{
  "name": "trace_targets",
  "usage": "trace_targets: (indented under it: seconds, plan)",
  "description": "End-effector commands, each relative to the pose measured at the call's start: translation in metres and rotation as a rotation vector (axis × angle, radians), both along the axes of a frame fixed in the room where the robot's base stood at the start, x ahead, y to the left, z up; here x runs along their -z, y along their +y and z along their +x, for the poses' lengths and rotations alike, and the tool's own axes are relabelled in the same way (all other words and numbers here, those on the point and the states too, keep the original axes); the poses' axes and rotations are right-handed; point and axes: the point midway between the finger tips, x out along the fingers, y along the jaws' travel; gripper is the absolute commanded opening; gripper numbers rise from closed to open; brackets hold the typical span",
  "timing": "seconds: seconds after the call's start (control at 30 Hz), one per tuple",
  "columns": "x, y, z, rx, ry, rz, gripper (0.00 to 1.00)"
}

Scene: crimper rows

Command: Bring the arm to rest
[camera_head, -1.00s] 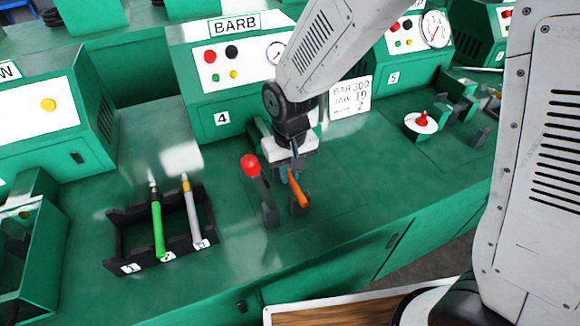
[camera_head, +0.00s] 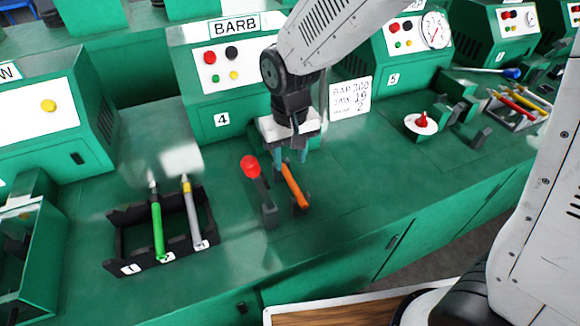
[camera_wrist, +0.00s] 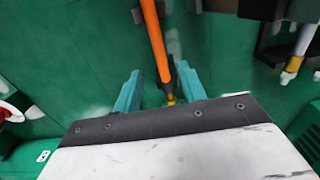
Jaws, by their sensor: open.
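My gripper (camera_head: 291,157) is open, with its two teal fingers pointing down above the bench of machine 4. The orange-handled tool (camera_head: 295,186) rests in a dark holder just below and in front of the fingers. In the wrist view the orange tool (camera_wrist: 156,45) runs between the two open fingers (camera_wrist: 161,88), its brass-coloured tip near the palm. The fingers show apart from it there. My arm reaches in from the upper right in the head view.
A red-knobbed lever (camera_head: 251,167) stands just left of the orange tool. A black rack (camera_head: 122,238) holds a green and a grey tool. Machine 4 (camera_head: 200,105), labelled BARB, stands behind. A sign (camera_head: 350,97) stands right.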

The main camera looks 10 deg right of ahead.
Motion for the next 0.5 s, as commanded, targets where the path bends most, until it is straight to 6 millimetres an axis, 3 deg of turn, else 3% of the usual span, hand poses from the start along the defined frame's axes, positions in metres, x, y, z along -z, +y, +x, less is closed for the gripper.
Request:
trace_targets:
  seconds: [0.2, 0.5]
  plan:
    - [-0.02, 0.0, 0.0, 0.0, -0.001, 0.0, 0.41]
    - [-0.021, 0.0, 0.0, 0.0, 0.001, 0.0, 0.41]
